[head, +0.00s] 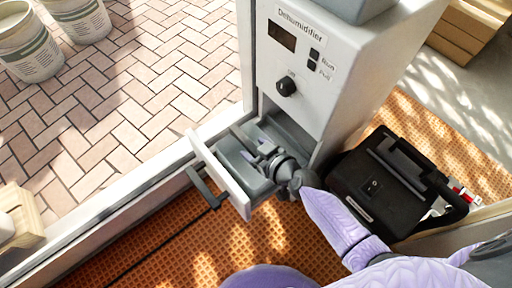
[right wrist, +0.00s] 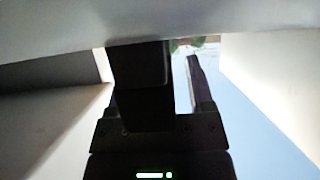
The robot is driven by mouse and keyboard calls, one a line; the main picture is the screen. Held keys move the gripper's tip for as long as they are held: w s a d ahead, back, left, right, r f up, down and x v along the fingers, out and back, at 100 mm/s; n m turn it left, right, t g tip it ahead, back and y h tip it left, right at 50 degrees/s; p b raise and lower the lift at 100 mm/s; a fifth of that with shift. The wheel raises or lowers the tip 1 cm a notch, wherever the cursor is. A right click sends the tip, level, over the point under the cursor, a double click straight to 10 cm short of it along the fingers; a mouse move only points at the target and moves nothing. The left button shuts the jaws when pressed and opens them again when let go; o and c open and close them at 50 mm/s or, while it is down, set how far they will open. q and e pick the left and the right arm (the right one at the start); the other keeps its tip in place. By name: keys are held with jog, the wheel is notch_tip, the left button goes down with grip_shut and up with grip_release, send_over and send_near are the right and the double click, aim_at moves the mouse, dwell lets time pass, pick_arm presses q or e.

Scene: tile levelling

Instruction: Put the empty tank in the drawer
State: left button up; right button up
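The dehumidifier (head: 318,72) is a tall pale cabinet with a dial and a small dark screen. Its drawer (head: 217,171) is pulled out at the bottom, with a white front and a dark handle. A grey open-topped tank (head: 232,155) appears to sit inside the drawer, partly hidden by my gripper. I cannot see any water in it. My right gripper (head: 257,152) is over the drawer, its fingers apart. In the right wrist view its dark fingers (right wrist: 178,82) have a bright gap between them. I cannot tell whether they touch the tank. My left gripper is out of view.
A black case (head: 385,185) stands right of the dehumidifier on the orange mat (head: 190,235). A white sill (head: 110,205) runs beside the brick paving. Buckets (head: 30,45) stand at top left. Wooden boards (head: 465,30) lie at top right.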

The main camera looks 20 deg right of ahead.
jog(key=shift+r, duration=0.25)
jog(key=p+v, duration=0.2)
jog(key=v, duration=0.1)
jog(key=shift+r, duration=0.15)
jog(key=p+v, duration=0.3)
jog(key=v, duration=0.5)
jog(key=s+d+f+m+g+h, duration=0.1)
jog(key=s+d+f+g+h, duration=0.15)
jog(key=s+f, duration=0.6)
jog(key=s+d+f+g+h, duration=0.15)
jog(key=s+f+g, duration=0.25)
jog(key=s+f, duration=0.45)
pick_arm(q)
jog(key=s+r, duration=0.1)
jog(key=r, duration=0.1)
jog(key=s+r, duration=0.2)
pick_arm(e)
jog(key=s+d+f+g+h, duration=0.1)
jog(key=s+g, duration=0.7)
jog(key=s, duration=2)
jog(key=shift+d+f+g, duration=0.35)
jog(key=shift+d+f, duration=0.4)
jog(key=shift+d, duration=0.05)
